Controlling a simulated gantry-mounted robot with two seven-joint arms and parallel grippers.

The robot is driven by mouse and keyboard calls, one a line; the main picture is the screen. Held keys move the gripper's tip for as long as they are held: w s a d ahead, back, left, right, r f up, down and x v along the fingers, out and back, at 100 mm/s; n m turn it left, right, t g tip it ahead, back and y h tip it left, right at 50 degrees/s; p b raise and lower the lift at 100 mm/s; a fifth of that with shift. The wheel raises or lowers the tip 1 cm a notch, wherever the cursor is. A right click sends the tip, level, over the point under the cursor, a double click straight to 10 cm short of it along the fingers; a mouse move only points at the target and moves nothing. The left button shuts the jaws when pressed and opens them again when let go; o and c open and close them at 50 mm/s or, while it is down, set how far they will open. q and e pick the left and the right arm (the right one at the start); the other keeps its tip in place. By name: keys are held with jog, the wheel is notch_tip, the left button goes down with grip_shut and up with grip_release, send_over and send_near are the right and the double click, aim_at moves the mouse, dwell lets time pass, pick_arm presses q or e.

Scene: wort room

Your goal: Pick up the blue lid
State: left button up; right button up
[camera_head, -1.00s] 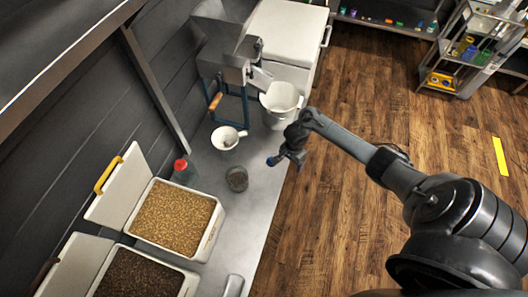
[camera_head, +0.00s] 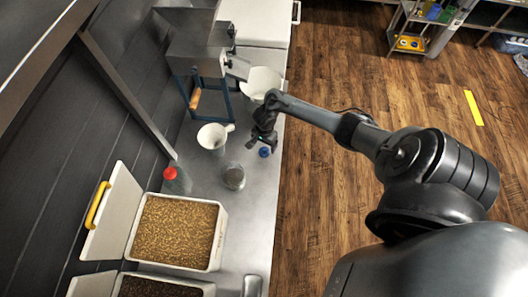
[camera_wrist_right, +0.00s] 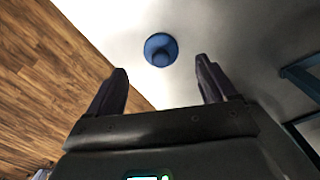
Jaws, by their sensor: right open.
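The blue lid (camera_head: 264,152) lies on the grey metal counter near its right edge. In the right wrist view the round lid (camera_wrist_right: 160,49), with a knob in its middle, shows beyond and between the fingertips, with nothing touching it. My right gripper (camera_head: 260,142) is just above and beside the lid in the head view. In the wrist view its two fingers (camera_wrist_right: 161,66) are spread wide and nothing is between them. My left gripper is not in view.
A glass jar (camera_head: 233,177) and a white mug (camera_head: 213,138) stand left of the lid. A white bucket (camera_head: 262,82) stands under the mill (camera_head: 197,60) behind. A red-capped bottle (camera_head: 171,177) and a grain bin (camera_head: 219,241) are at left. The counter edge drops to a wooden floor.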

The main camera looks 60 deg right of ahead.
aim_at(264, 149)
notch_tip(264, 149, down, 4)
jog(key=b, duration=0.2)
jog(key=shift+f+b, duration=0.15)
jog(key=shift+b, duration=0.15)
jog(key=shift+f, duration=0.35)
jog(key=shift+d, duration=0.1)
jog(key=shift+c, duration=1.1)
jog(key=c, duration=0.9)
